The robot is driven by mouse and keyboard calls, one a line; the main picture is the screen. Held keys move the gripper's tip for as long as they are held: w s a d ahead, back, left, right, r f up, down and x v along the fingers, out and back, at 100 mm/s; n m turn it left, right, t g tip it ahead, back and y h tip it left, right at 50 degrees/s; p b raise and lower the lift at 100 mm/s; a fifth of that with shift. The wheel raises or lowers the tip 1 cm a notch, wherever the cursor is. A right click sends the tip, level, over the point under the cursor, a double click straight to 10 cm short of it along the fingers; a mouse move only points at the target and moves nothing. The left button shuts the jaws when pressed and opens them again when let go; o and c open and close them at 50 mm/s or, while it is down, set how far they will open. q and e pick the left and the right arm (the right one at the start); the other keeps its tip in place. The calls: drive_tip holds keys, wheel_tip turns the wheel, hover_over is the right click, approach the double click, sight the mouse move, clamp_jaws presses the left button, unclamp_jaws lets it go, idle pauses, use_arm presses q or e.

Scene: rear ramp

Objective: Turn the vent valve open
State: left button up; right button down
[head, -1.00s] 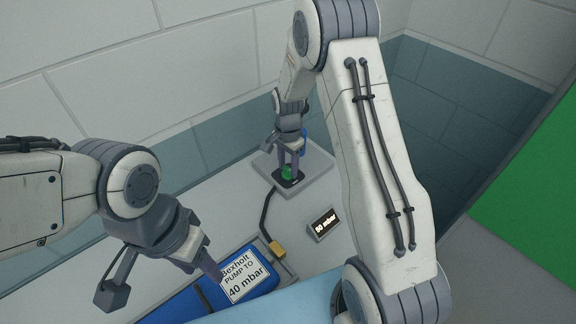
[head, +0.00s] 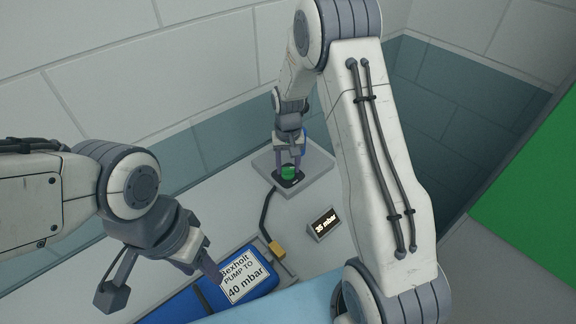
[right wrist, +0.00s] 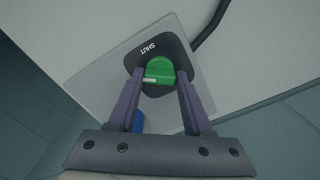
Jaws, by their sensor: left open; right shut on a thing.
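The green valve knob (head: 288,173) stands on a black plate on a grey block (head: 318,176) at the back of the surface. My right gripper (head: 289,168) reaches down and is shut on this knob. In the right wrist view the knob (right wrist: 160,70) sits between the two fingers. A pale mark shows on its near edge, and the word SHUT (right wrist: 149,49) is printed on the black plate beyond it. My left gripper (head: 163,284) is open and empty at the lower left, its right finger in front of the blue case.
A small display (head: 324,224) on the surface seems to read 35 mbar. A blue case (head: 205,297) has a card (head: 243,275) reading "Bexholt PUMP TO 40 mbar". A dark hose (head: 265,215) runs from the block to a yellow fitting (head: 277,249). Walls stand behind.

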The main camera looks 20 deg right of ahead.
sight(288, 168)
drive_tip(key=n, duration=0.7)
drive_tip(key=shift+r, duration=0.1)
idle(0.6)
drive_tip(key=shift+c, duration=1.6)
unclamp_jaws()
wheel_tip(288, 168, up, 10)
drive_tip(key=b, duration=0.2)
drive_tip(key=shift+r, duration=0.2)
